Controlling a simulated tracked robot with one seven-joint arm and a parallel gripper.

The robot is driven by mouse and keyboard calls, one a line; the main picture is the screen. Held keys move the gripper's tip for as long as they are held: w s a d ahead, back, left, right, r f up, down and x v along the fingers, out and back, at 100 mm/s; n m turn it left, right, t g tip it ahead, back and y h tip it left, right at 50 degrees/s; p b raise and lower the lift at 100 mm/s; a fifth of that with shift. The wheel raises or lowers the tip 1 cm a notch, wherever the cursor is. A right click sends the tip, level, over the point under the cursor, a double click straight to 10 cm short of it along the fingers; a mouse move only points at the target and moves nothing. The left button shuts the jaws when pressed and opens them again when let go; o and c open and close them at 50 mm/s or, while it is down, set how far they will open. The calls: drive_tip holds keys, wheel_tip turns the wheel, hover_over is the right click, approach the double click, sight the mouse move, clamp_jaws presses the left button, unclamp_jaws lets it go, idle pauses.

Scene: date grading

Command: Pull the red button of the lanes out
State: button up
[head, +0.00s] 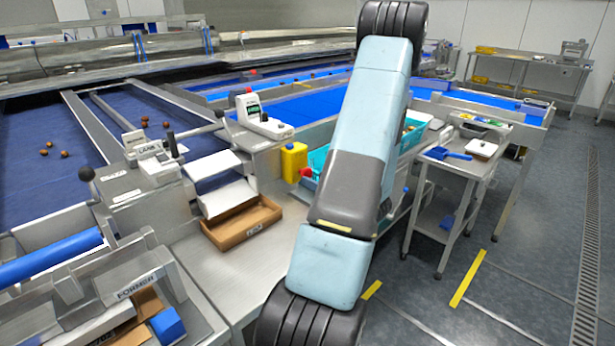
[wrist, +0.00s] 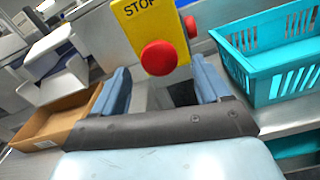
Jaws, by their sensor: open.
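The red button (wrist: 158,58) is a round mushroom head on the yellow box (wrist: 150,22) marked STOP. In the wrist view it faces me, between and just beyond the tips of my gripper (wrist: 162,76). My gripper is open, one blue-grey finger on each side, with nothing held; I see no clear contact with the button. In the head view the red button (head: 306,173) shows beside the yellow box (head: 293,158), left of my arm. My gripper cannot be made out in the head view. The button's stem is hidden behind its head.
A turquoise basket (wrist: 262,68) stands close to the right of the box. A brown cardboard tray (wrist: 45,130) lies to the left. Another red part (wrist: 191,27) shows at the box's right edge.

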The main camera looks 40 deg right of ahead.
sight(309, 176)
drive_tip(key=shift+w, duration=2.3)
drive_tip(key=shift+c, duration=0.2)
